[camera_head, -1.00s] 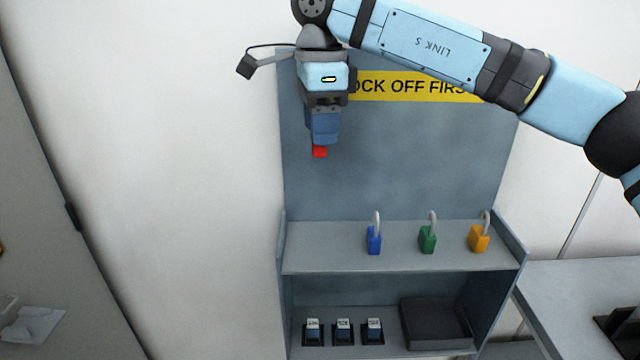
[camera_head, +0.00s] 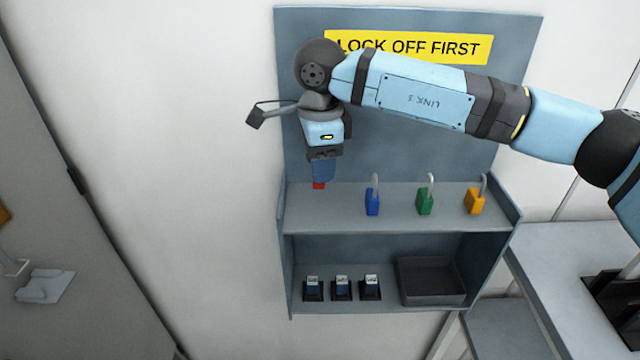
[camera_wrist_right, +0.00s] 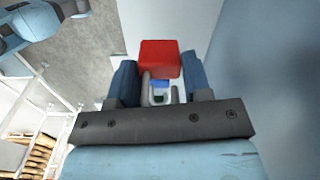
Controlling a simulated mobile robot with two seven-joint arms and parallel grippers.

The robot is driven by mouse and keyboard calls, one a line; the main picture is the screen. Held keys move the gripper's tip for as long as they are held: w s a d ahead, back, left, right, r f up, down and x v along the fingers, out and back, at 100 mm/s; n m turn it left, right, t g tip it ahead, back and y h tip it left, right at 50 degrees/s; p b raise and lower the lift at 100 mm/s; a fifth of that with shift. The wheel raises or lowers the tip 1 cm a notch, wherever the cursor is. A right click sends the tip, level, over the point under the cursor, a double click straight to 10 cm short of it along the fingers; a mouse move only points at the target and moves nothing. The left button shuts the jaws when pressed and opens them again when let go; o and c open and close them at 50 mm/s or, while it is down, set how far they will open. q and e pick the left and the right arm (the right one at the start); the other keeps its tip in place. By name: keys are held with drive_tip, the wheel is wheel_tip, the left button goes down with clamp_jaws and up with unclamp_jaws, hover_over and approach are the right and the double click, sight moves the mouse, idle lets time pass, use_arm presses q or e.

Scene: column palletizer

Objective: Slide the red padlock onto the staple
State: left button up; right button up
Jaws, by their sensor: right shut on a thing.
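The red padlock (camera_head: 319,186) hangs under my right gripper (camera_head: 321,175) at the left side of the shelf unit. In the right wrist view my right gripper (camera_wrist_right: 158,82) is shut on the padlock, whose red body (camera_wrist_right: 159,58) shows past the fingertips with its grey shackle between the fingers. A light grey fitting (camera_head: 45,286) on the grey surface at the far left may hold the staple; its shape is too small to tell. My left gripper is not in view.
A blue padlock (camera_head: 372,202), a green padlock (camera_head: 425,201) and an orange padlock (camera_head: 474,201) stand on the upper shelf (camera_head: 340,222). Below are several small labelled blocks and a dark tray (camera_head: 432,301). A yellow sign (camera_head: 410,46) is behind my arm. White wall between shelf and left surface is clear.

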drive_tip(key=shift+f, duration=3.05)
drive_tip(key=shift+f, duration=0.1)
drive_tip(key=shift+f, duration=0.1)
drive_tip(key=o, duration=1)
